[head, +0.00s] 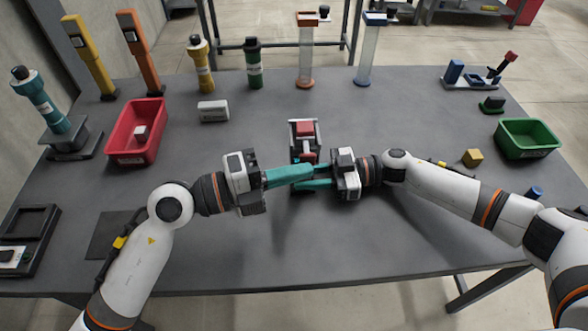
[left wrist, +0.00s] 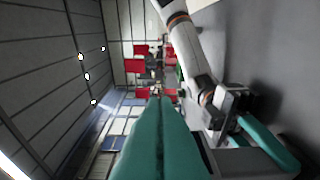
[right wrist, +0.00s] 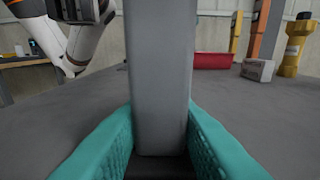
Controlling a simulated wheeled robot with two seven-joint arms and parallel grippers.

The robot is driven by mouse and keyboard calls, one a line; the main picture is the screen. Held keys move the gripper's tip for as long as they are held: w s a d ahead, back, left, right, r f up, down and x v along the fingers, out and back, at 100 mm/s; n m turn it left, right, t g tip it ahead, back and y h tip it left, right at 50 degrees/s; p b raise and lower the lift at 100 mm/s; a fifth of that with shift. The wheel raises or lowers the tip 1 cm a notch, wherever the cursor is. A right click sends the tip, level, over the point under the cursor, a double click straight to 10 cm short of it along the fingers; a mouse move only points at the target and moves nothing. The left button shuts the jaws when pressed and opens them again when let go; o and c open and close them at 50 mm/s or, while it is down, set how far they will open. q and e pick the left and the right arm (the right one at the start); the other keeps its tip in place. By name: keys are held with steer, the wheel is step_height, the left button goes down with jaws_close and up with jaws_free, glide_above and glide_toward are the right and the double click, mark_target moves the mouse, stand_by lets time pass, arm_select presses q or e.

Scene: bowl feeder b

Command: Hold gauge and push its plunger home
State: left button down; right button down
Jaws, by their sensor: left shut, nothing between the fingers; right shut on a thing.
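My left gripper (head: 312,171) reaches in from the left with its teal fingers pressed together and empty. Its closed fingers fill the lower middle of the left wrist view (left wrist: 158,105). My right gripper (head: 306,184) comes from the right, its fingers just nearer than the left fingertips. In the right wrist view its teal fingers (right wrist: 160,140) are shut on an upright grey body (right wrist: 160,75), seemingly the gauge. In the head view a dark-framed piece with a red block (head: 304,129) shows just beyond the fingertips. The fingers partly hide its near end, and I cannot tell whether the left fingertips touch it.
Several tall coloured pieces line the back edge. The table (head: 370,265) is clear in front.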

arm_select(q)
steer(key=w, duration=0.2)
steer(key=shift+w, duration=0.35)
arm_select(e)
steer(key=shift+s, duration=0.1)
steer(key=shift+a, duration=0.1)
arm_select(q)
steer(key=shift+s+f, duration=0.1)
steer(key=s+a, duration=0.6)
steer(key=a, duration=0.3)
steer(key=shift+s+a+r, duration=0.2)
steer(key=shift+s+a, duration=0.05)
steer(key=shift+a, duration=0.1)
